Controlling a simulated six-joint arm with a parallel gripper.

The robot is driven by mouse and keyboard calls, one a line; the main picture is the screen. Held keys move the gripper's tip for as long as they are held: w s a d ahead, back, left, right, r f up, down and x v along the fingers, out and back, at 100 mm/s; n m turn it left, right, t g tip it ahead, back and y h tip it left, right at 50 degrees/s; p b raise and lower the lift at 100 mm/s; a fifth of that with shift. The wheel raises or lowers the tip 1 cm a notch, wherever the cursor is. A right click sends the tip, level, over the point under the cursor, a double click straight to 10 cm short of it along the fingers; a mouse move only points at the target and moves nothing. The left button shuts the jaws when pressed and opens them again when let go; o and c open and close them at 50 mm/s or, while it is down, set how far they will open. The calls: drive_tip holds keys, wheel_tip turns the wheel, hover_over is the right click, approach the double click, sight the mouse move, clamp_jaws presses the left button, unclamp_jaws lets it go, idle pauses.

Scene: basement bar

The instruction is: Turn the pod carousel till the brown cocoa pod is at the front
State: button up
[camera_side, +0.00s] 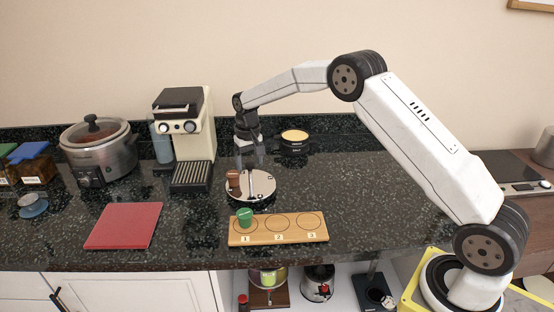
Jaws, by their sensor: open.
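The pod carousel is a round, shiny silver disc (262,188) on the dark counter, with a thin upright part at its middle. A brown pod (233,180) stands at the left edge of the disc. My gripper (250,163) points down over the back of the carousel, open, with nothing seen between its fingers. It looks apart from the brown pod; whether its fingertips touch the disc I cannot tell. A green pod (244,217) stands on spot 1 of a wooden board (278,238) in front of the carousel.
A coffee machine (185,135) and a slow cooker (100,150) stand at the back left. A red board (124,226) lies at the front left. A dark round container (294,144) with an orange top sits behind the carousel. The counter right of the carousel is clear.

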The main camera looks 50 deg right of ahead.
clamp_jaws()
idle(1.4)
